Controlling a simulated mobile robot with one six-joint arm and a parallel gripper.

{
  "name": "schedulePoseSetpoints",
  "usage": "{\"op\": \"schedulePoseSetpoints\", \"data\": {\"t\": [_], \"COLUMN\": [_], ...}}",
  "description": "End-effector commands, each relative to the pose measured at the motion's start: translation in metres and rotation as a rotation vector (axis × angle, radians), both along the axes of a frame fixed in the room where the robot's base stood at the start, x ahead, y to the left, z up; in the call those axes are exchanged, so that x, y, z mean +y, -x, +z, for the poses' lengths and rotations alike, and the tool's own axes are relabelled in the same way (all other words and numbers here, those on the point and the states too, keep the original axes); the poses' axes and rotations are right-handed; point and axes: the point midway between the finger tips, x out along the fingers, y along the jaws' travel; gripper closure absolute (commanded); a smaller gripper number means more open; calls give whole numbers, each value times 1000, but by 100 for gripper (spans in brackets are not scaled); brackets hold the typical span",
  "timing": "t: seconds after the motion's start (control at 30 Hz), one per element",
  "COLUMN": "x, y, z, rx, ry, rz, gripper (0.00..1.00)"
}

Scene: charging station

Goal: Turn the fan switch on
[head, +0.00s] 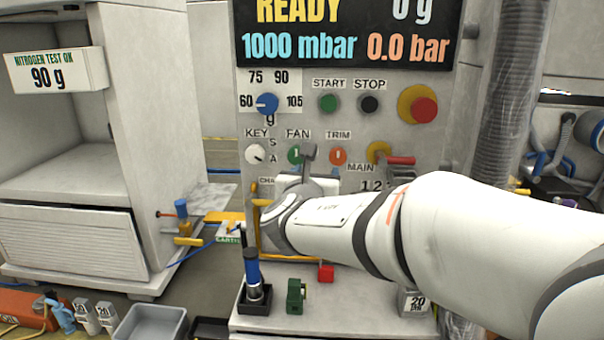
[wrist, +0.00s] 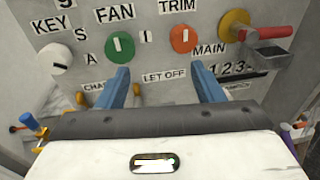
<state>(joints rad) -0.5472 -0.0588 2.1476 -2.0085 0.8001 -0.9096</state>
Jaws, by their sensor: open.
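The fan switch is a round green knob (head: 294,154) with a white bar, below the FAN label on the grey control panel (head: 385,140). In the wrist view the green fan switch (wrist: 118,43) shows whole, its white bar about upright. My gripper (wrist: 160,70) is open and empty, its two blue fingers pointing at the panel. The left fingertip is just below the fan switch and the right one is below the orange trim knob (wrist: 184,39). In the head view my gripper (head: 309,158) is partly hidden by my arm. I cannot tell the gap to the panel.
A white key knob (head: 255,153) is left of the fan switch. A yellow main switch with a red handle (head: 400,160) is to the right. Above are a blue dial (head: 267,103), start (head: 329,102) and stop (head: 370,103) buttons, and a red emergency button (head: 424,109).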

Motion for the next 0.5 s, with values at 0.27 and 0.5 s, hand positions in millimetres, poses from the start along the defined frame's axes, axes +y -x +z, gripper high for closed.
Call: {"op": "schedulePoseSetpoints", "data": {"t": [0.27,0.5], "x": [47,45], "y": [-12,-49], "z": [2,2], "rx": [-61,-61], "ry": [206,207], "rz": [139,138], "gripper": [39,39]}}
